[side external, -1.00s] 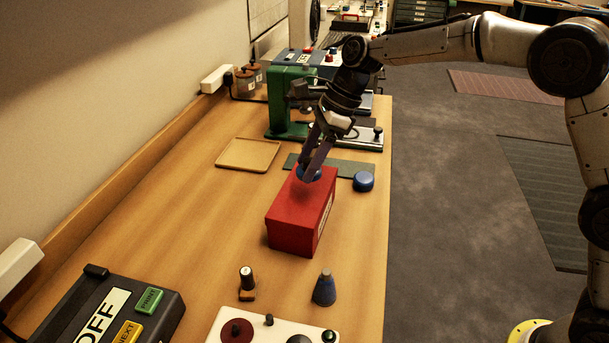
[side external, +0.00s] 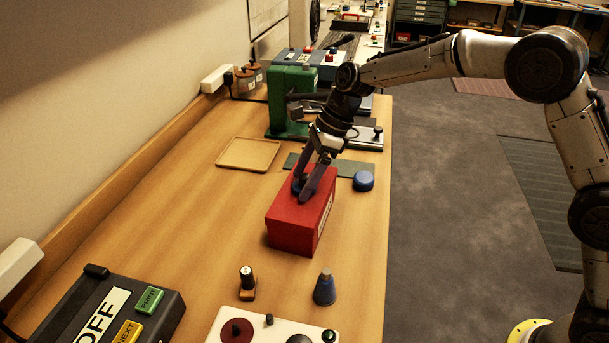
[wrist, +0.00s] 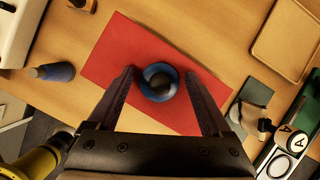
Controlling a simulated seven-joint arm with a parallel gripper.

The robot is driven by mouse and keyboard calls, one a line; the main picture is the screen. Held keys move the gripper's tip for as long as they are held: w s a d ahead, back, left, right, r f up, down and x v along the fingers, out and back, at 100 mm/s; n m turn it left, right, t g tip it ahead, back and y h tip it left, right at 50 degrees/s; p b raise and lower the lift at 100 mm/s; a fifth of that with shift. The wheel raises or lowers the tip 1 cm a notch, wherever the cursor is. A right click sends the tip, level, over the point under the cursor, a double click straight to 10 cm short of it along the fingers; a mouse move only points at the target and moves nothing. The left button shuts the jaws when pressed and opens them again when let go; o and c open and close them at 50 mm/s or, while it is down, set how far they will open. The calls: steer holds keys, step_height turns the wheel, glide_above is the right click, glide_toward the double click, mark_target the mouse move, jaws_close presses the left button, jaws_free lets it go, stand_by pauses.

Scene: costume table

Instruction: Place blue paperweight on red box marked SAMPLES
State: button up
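The red box (side external: 290,226) stands on the wooden table with a white label on its right side, too small to read. A round blue paperweight with a dark knob (wrist: 158,82) rests on the box's top. In the side view the paperweight (side external: 297,187) is partly hidden by my fingers. My gripper (wrist: 160,73) is open, with one finger on each side of the paperweight and a gap to each. In the side view my gripper (side external: 302,192) is low over the box top.
Another round blue object (side external: 363,181) stands on the table right of the box. A blue cone (side external: 325,288) and a dark knob piece (side external: 247,282) stand in front. A tan tray (side external: 248,154) and a green machine (side external: 292,100) are behind. The table left of the box is clear.

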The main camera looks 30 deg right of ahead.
steer(key=shift+o, duration=0.3)
steer(key=shift+r, duration=0.3)
steer(key=v, duration=1.2)
steer(key=shift+f, duration=0.1)
steer(key=s+d+r+n+t+h, duration=0.1)
steer(key=s+d+r+n, duration=0.1)
steer(key=s+n, duration=0.15)
steer(key=s+d+r+n, duration=0.2)
steer(key=s, duration=0.3)
steer(key=s+d+f+n+t+h, duration=0.1)
steer(key=s+d+f+n, duration=0.1)
steer(key=s+n, duration=0.3)
steer(key=s+d+f+n+t+h, duration=0.1)
steer(key=s+d+n, duration=0.3)
steer(key=s, duration=0.7)
steer(key=s+d+f+n+h, duration=0.1)
steer(key=s+d+f+n, duration=0.2)
steer(key=s+n, duration=0.5)
steer(key=shift+s+f+t, duration=0.4)
steer(key=shift+s+f, duration=0.1)
steer(key=shift+f, duration=0.1)
